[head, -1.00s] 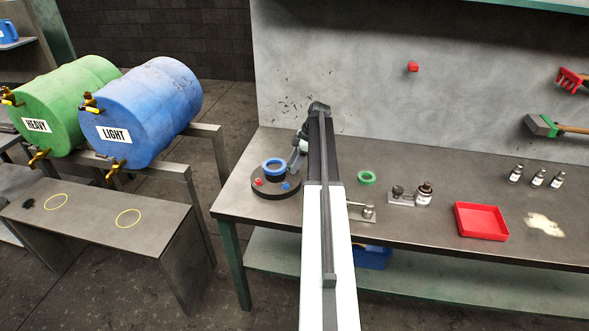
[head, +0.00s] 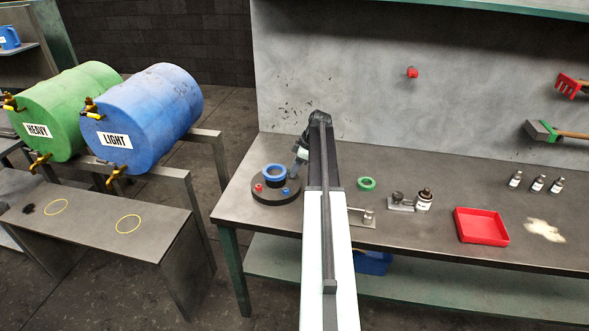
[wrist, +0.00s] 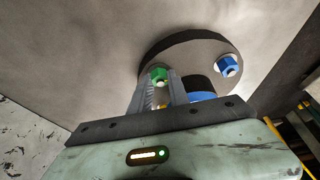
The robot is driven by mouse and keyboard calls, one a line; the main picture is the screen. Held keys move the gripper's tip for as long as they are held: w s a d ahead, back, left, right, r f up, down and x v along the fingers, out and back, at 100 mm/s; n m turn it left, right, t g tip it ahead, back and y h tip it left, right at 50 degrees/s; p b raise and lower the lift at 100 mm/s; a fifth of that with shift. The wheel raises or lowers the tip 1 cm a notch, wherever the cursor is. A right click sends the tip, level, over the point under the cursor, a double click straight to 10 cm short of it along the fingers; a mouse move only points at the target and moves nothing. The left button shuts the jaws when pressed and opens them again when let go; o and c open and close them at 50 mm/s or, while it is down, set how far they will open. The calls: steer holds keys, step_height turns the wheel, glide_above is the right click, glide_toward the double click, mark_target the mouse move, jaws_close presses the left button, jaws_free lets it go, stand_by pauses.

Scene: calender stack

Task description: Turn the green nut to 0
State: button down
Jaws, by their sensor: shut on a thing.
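The green nut (wrist: 159,74) shows in the wrist view near the rim of a dark round base (wrist: 185,47). My gripper (wrist: 160,82) has its two fingers on either side of this nut and is shut on it. In the head view the green nut is hidden behind my arm and the base. The base (head: 276,197) stands at the left end of the bench, with a blue ring (head: 275,170) on top, a red nut (head: 259,188) and a blue nut (head: 285,191). The blue nut also shows in the wrist view (wrist: 228,65). No 0 mark is readable.
My arm crosses the bench (head: 400,240) centrally. Blue (head: 150,115) and green (head: 65,115) drums stand left, off the bench.

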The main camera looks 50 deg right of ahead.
steer(key=m, duration=0.1)
steer(key=m+h, duration=0.1)
steer(key=m, duration=0.1)
steer(key=shift+a+m+t, duration=0.2)
steer(key=shift+m+t, duration=0.1)
steer(key=shift+t, duration=0.1)
steer(key=shift+a+m+h, duration=0.1)
steer(key=shift+m+h, duration=0.8)
steer(key=shift+m, duration=1.2)
steer(key=c, duration=1.2)
jaws_free()
steer(key=shift+c, duration=0.2)
